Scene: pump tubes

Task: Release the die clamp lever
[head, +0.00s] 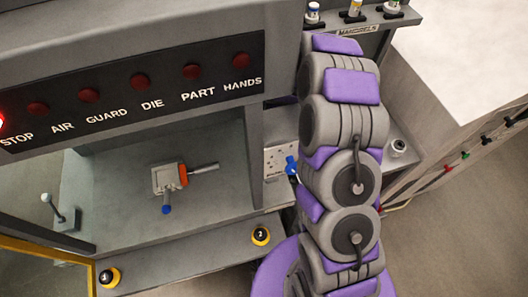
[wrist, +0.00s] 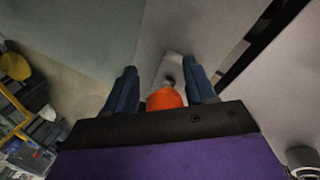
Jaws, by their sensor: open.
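In the head view, a small grey block with an orange collar, a grey rod and a blue-tipped handle (head: 166,207) sits on the floor of the machine's bay. A second blue handle (head: 291,165) stands by a pale plate on the right post. No label marks either as the die clamp lever, so I cannot tell which it is. In the wrist view, my gripper (wrist: 163,72) has its two dark blue fingers apart. A rounded orange part (wrist: 165,98) shows between their bases; I cannot tell what it belongs to. My arm hides the gripper in the head view.
A black panel (head: 135,90) labelled STOP, AIR, GUARD, DIE, PART and HANDS crosses above the bay; only the STOP light glows. A white-knobbed lever (head: 47,198) stands at left. A white-topped cabinet (head: 470,50) is at right.

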